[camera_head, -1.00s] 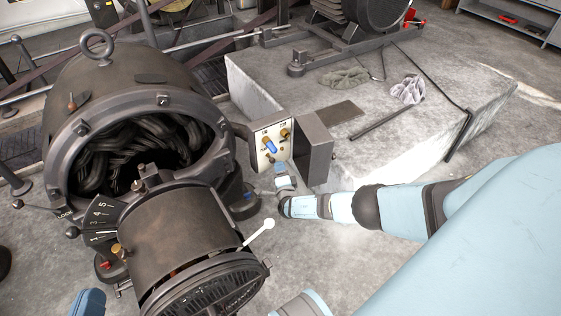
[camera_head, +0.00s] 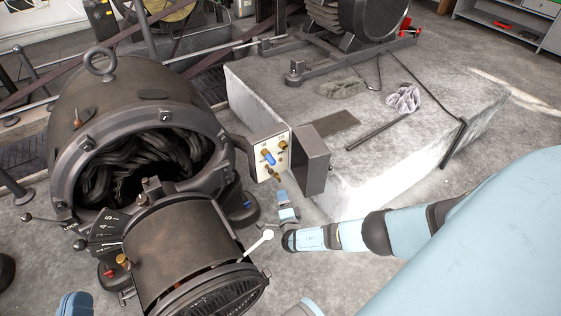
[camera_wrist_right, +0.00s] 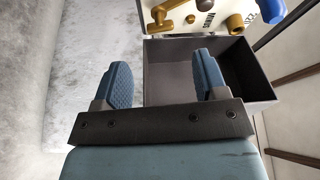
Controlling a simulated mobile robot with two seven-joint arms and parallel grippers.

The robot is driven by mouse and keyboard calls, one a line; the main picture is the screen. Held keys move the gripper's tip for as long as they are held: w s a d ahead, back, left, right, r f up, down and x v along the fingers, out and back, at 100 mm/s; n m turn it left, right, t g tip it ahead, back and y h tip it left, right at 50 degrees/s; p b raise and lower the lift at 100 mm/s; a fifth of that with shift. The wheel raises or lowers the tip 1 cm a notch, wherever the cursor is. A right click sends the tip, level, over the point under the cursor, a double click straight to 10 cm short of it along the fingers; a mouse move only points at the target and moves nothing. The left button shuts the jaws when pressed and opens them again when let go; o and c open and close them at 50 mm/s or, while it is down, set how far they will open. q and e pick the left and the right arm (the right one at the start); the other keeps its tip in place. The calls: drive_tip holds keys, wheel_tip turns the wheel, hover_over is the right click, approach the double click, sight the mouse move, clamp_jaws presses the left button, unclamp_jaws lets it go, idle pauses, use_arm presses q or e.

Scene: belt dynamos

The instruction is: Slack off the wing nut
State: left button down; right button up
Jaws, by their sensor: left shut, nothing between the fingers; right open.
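On the dynamo (camera_head: 120,130), a small brass fitting (camera_head: 122,262) sits beside the numbered scale (camera_head: 107,232). It is too small to confirm as the wing nut. Other brass pieces are on the switch panel (camera_head: 260,166), around a blue handle; one brass piece (camera_wrist_right: 172,14) shows close up in the right wrist view. My left gripper (camera_head: 75,304) shows only as a blue tip at the bottom left edge, below the brass fitting and apart from it; it is shut and empty. My right gripper (camera_head: 283,193) is just below the panel. Its two blue fingers (camera_wrist_right: 160,62) are open with nothing between them.
An open grey box (camera_head: 314,160) adjoins the panel's right side, close to my right gripper. A concrete plinth (camera_head: 400,150) with rags and a bar lies behind.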

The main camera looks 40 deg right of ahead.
drive_tip(key=p+v, duration=0.1)
drive_tip(key=v, duration=0.3)
drive_tip(key=shift+s+a, duration=0.25)
drive_tip(key=shift+s, duration=0.05)
drive_tip(key=shift+f, duration=0.1)
